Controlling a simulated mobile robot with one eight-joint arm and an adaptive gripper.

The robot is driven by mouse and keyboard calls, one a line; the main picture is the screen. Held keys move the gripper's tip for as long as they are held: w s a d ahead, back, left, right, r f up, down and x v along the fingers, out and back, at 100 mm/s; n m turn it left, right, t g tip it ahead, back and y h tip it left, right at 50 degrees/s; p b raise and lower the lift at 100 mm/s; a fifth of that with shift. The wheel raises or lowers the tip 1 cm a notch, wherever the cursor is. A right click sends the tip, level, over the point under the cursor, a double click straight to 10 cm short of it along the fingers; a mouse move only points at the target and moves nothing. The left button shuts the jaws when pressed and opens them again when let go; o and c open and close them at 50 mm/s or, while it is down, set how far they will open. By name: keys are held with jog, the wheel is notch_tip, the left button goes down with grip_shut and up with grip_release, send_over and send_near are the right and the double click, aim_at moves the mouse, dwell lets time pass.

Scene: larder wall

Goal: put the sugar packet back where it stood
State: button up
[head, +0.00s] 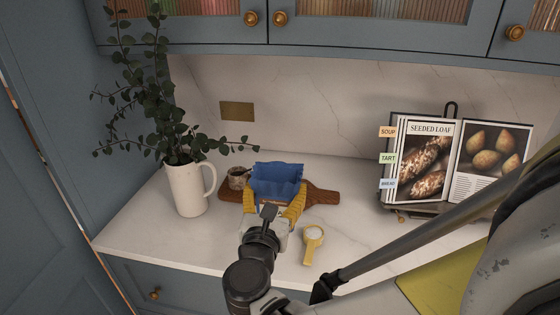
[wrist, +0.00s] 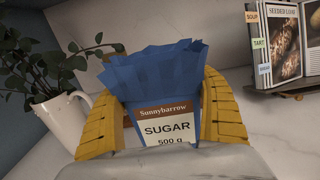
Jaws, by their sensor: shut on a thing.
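The sugar packet (head: 277,181) is blue with a crumpled top and a white label reading "Sunnybarrow SUGAR 500 g". It also shows upright in the wrist view (wrist: 158,85). My gripper (head: 273,203) has yellow ribbed fingers, which sit on the left and right sides of the packet; it fills the wrist view too (wrist: 162,120). The gripper is shut on the packet. A wooden board (head: 322,196) lies behind and beside the packet. The packet's base is hidden by my gripper, so I cannot tell if it touches anything.
A white jug (head: 188,190) with leafy stems stands at the left. A small dark mug (head: 238,177) is just left of the packet. A yellow-handled round tool (head: 313,236) lies in front on the counter (head: 350,240). An open cookbook (head: 425,160) stands at the right.

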jog(key=w+a+f+b, duration=0.2)
jog(key=a+f+b, duration=0.4)
jog(key=a+f, duration=0.4)
jog(key=shift+w, duration=0.35)
jog(key=o, duration=1)
jog(key=shift+f, duration=0.25)
jog(key=o, duration=0.3)
jog(key=shift+o, duration=0.2)
jog(key=shift+r, duration=0.1)
jog(key=s+p, duration=0.2)
jog(key=s, duration=1)
jog(key=shift+a+p, duration=0.4)
jog(key=shift+a, duration=0.05)
